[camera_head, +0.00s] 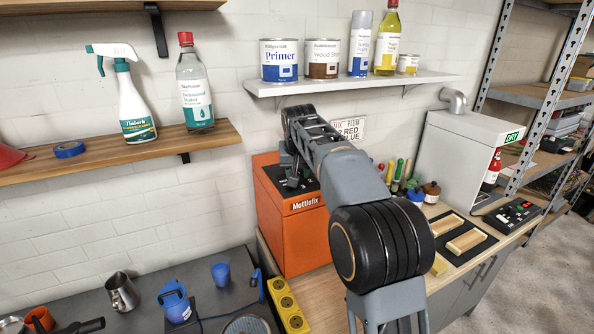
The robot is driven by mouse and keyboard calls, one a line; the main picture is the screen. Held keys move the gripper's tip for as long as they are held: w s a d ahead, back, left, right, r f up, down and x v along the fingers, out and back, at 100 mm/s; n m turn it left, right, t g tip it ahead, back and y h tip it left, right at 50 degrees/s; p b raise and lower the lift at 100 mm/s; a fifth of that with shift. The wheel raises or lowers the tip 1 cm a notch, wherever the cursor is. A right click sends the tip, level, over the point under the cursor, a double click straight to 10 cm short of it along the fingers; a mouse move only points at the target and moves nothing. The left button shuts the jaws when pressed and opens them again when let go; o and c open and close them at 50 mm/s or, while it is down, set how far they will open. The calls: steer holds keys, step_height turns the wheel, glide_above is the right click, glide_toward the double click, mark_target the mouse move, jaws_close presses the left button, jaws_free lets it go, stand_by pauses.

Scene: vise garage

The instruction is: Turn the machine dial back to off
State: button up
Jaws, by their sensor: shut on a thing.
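The orange machine (291,235), labelled "Mottlefix", stands on the wooden counter against the white wall. Its top has a dark panel. My arm reaches over it from the front right and my gripper (291,182) is down at this panel. The gripper is small and dark here, and is shut on the machine's dial. The dial itself is hidden by the fingers and arm, so its pointer and setting cannot be read.
A wall shelf with cans and bottles (350,82) hangs just above my arm. A grey cabinet (458,160) with a "DRY" sign stands right of the machine. Wooden blocks (466,241) lie on a dark mat.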

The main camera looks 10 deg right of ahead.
steer(key=n+y+p, duration=0.1)
steer(key=n, duration=0.2)
steer(key=shift+r+n, duration=0.15)
steer(key=shift+n, duration=0.15)
steer(key=n+y+p, duration=0.1)
steer(key=n+p, duration=0.1)
steer(key=n, duration=0.1)
steer(key=shift+d+n+y, duration=0.15)
steer(key=shift+n+y, duration=0.15)
steer(key=shift+y, duration=0.1)
steer(key=n+g+y+p, duration=0.1)
steer(key=n, duration=0.2)
steer(key=shift+w+n, duration=0.1)
steer(key=shift+n, duration=0.2)
steer(key=n+g+y+p, duration=0.1)
steer(key=n, duration=0.2)
steer(key=shift+n+p, duration=0.3)
steer(key=shift+p, duration=0.1)
steer(key=n+g, duration=0.1)
steer(key=n, duration=0.1)
steer(key=n+g, duration=0.1)
steer(key=n, duration=0.2)
steer(key=shift+w+n+y, duration=0.1)
steer(key=shift+n+y, duration=0.2)
steer(key=n+g, duration=0.1)
steer(key=n, duration=0.2)
steer(key=n+g, duration=0.1)
steer(key=n, duration=0.2)
steer(key=shift+g, duration=0.4)
steer(key=shift+n, duration=0.3)
